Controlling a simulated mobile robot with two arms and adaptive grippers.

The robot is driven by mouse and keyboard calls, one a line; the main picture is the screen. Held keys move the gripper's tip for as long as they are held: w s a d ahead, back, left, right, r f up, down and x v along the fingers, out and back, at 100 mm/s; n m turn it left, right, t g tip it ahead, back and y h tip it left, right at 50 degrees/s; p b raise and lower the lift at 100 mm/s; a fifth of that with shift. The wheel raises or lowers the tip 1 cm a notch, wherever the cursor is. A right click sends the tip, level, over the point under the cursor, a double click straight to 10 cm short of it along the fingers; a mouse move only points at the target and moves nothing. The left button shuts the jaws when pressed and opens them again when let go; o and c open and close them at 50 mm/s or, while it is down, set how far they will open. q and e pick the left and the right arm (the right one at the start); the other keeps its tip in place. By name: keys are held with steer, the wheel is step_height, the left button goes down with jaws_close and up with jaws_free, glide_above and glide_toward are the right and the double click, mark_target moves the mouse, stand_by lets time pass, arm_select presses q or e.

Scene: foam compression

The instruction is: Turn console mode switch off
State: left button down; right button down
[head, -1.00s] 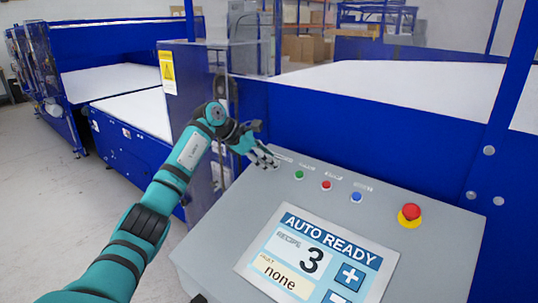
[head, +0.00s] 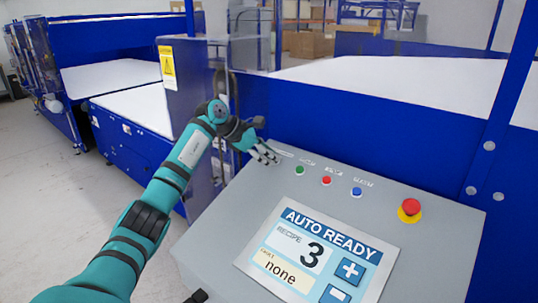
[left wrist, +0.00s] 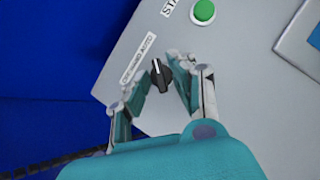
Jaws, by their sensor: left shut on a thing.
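The console mode switch is a small black knob (left wrist: 160,76) with a light pointer line, on the grey console (head: 232,218). In the left wrist view it sits between the fingertips of my left gripper (left wrist: 163,68), which is shut on it. A white label (left wrist: 138,59) lies beside the knob; its print is hard to read. In the head view my left gripper (head: 268,156) is at the console's upper left corner and hides the knob. The screen (head: 318,252) reads AUTO READY, recipe 3, fault none. My right gripper is not in view.
A green button (head: 299,170) is the nearest control to the right of the switch. A red button (head: 326,180), a blue button (head: 356,192) and a red emergency stop (head: 410,208) follow. A blue machine frame (head: 400,150) stands behind the console.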

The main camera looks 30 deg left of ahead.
arm_select(q)
steer(key=shift+f+n+t, duration=0.1)
steer(key=shift+n+t, duration=0.2)
steer(key=shift+n, duration=0.3)
steer(key=shift+s+d+n+t+y+b, duration=0.1)
steer(key=shift+s+n+t+y+b, duration=0.2)
steer(key=shift+n+y+b, duration=0.4)
steer(key=n, duration=0.2)
steer(key=n+y+b, duration=0.1)
steer(key=n, duration=0.1)
steer(key=n+t+y, duration=0.1)
steer(key=n, duration=0.1)
steer(key=shift+d+b, duration=0.25)
steer(key=shift+b, duration=0.1)
steer(key=n+y+b, duration=0.1)
steer(key=n, duration=0.1)
steer(key=n+y+b, duration=0.1)
steer(key=n, duration=0.2)
steer(key=shift+w+d+y, duration=0.1)
steer(key=shift+d+y, duration=0.1)
steer(key=shift+y, duration=0.2)
steer(key=n+y+b, duration=0.1)
steer(key=n, duration=0.1)
steer(key=n+g+y, duration=0.1)
steer(key=n, duration=0.2)
steer(key=shift+d+g+b, duration=0.1)
steer(key=shift+g+b, duration=0.2)
steer(key=shift+b, duration=0.1)
steer(key=shift+n, duration=0.3)
